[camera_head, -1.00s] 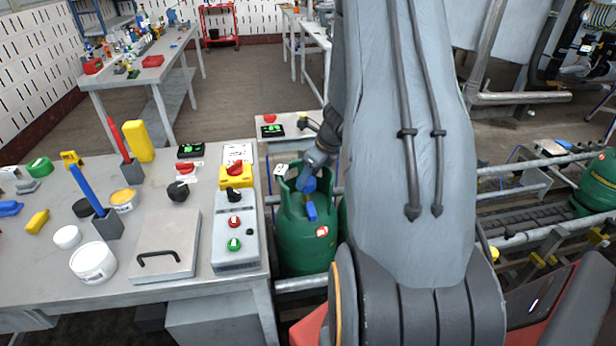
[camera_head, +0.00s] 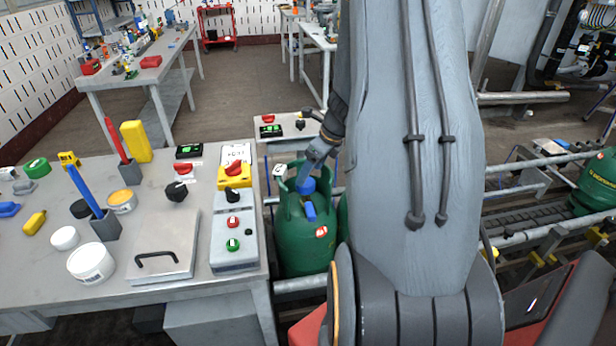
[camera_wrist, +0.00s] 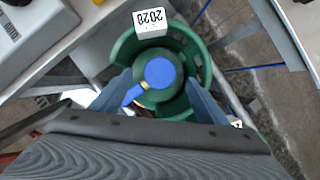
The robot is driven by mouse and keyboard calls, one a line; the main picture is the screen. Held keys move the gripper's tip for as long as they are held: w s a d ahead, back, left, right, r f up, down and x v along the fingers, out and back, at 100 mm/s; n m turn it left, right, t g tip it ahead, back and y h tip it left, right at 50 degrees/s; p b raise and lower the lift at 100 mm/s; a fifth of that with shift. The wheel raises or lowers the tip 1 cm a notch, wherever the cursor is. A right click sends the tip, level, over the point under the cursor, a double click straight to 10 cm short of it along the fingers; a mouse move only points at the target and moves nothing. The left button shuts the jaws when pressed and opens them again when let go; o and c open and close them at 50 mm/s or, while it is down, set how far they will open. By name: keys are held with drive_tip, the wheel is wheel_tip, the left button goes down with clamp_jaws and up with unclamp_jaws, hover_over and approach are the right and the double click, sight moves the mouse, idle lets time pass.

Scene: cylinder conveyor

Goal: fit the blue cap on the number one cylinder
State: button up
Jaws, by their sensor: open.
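The green gas cylinder (camera_head: 303,248) stands beside the workbench, with its open collar around the valve. The blue cap (camera_wrist: 159,73) sits over the middle of the cylinder's top, inside the collar, its tab pointing lower left in the wrist view. In the head view the cap (camera_head: 305,186) shows at the valve, with a blue piece hanging below it. Whether it is fully seated I cannot tell. My gripper (camera_wrist: 160,88) is open, its two blue-grey fingers apart on either side of the cap. In the head view my gripper (camera_head: 318,160) is just above the collar.
A workbench (camera_head: 120,285) with a switch box (camera_head: 235,240), tubs and tools stands left of the cylinder. A white tag (camera_wrist: 150,20) reading 2020 is on the collar. Conveyor rails (camera_head: 530,235) and another green cylinder (camera_head: 597,182) are at the right.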

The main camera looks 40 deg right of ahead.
drive_tip(key=v, duration=0.3)
drive_tip(key=shift+s+r, duration=0.15)
drive_tip(key=shift+r, duration=0.1)
idle(0.4)
drive_tip(key=s+a+r+n+g, duration=0.1)
drive_tip(key=s+a+r+n, duration=0.1)
drive_tip(key=a+n, duration=0.65)
drive_tip(key=s+a+r+n+g, duration=0.1)
drive_tip(key=s+a+r+n, duration=0.15)
drive_tip(key=a+n, duration=0.55)
drive_tip(key=s+a+r+n+g+h, duration=0.1)
drive_tip(key=s+a+r+n, duration=0.1)
drive_tip(key=s+a+n, duration=0.8)
drive_tip(key=a+n, duration=0.1)
drive_tip(key=n, duration=0.5)
drive_tip(key=shift+a+h, duration=0.2)
drive_tip(key=shift+h, duration=0.1)
drive_tip(key=shift+r, duration=0.1)
